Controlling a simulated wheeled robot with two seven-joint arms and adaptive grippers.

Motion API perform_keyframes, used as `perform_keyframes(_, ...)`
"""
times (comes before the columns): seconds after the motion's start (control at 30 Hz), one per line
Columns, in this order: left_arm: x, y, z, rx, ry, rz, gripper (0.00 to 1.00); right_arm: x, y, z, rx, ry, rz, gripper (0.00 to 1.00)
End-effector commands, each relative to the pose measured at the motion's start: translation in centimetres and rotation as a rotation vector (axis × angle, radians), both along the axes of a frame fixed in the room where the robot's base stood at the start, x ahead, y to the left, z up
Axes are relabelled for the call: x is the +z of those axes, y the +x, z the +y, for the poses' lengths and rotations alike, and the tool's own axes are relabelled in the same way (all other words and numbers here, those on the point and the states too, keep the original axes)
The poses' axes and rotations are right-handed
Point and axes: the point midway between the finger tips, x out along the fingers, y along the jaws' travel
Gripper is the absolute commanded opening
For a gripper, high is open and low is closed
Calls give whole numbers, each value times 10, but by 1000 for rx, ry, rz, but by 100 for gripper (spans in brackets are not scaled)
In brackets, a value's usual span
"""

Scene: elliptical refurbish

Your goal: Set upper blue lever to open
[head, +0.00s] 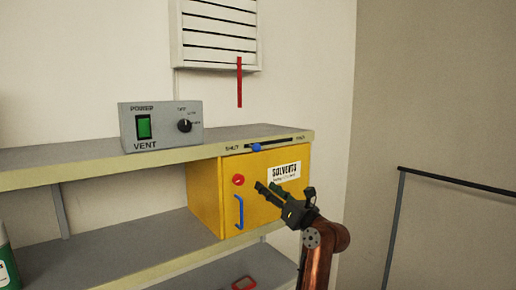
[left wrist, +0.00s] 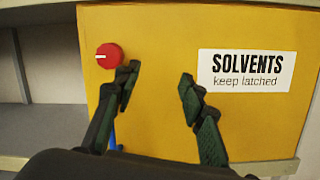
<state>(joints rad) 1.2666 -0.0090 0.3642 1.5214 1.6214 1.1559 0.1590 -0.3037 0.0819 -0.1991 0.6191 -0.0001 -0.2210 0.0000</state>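The upper blue lever (head: 256,147) is a small blue knob on a dark slot along the shelf's front edge in the head view. It sits near the left end of the slot, by the "SHUT" label; the label at the right end is too small to read surely. My left gripper (head: 267,187) is below the lever, in front of the yellow solvents cabinet. In the left wrist view its fingers (left wrist: 158,78) are apart with nothing between them, facing the yellow door. The lever does not show in the left wrist view. My right gripper is not in view.
The yellow cabinet (head: 206,190) has a red knob (head: 238,180) and a blue handle (head: 239,212). A grey vent box (head: 160,135) stands on the shelf. A red strip (head: 239,83) hangs from the wall vent (head: 216,34). A dark rail (head: 455,181) is at right.

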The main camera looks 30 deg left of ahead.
Motion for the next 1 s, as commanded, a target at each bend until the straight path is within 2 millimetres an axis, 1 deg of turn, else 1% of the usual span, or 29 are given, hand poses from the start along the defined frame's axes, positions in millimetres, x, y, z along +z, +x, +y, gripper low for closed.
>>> perform_keyframes(0.03,44,-16,-6,-48,-97,-88,38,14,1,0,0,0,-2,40)
perform_keyframes(0.1,79,-31,-14,-113,-211,-173,38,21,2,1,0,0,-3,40)
perform_keyframes(0.2,112,-47,-26,-190,-324,-254,38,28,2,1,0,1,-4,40)
perform_keyframes(0.3,128,-55,-33,-235,-384,-295,38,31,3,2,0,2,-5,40)
perform_keyframes(0.37,133,-56,-33,-248,-400,-306,38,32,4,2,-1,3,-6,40)
perform_keyframes(0.43,134,-54,-29,-252,-407,-309,38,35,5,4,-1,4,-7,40)
perform_keyframes(0.8,135,-24,17,-248,-401,-308,38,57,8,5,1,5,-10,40)
perform_keyframes(1.0,133,-16,28,-250,-402,-307,38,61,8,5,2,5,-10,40)
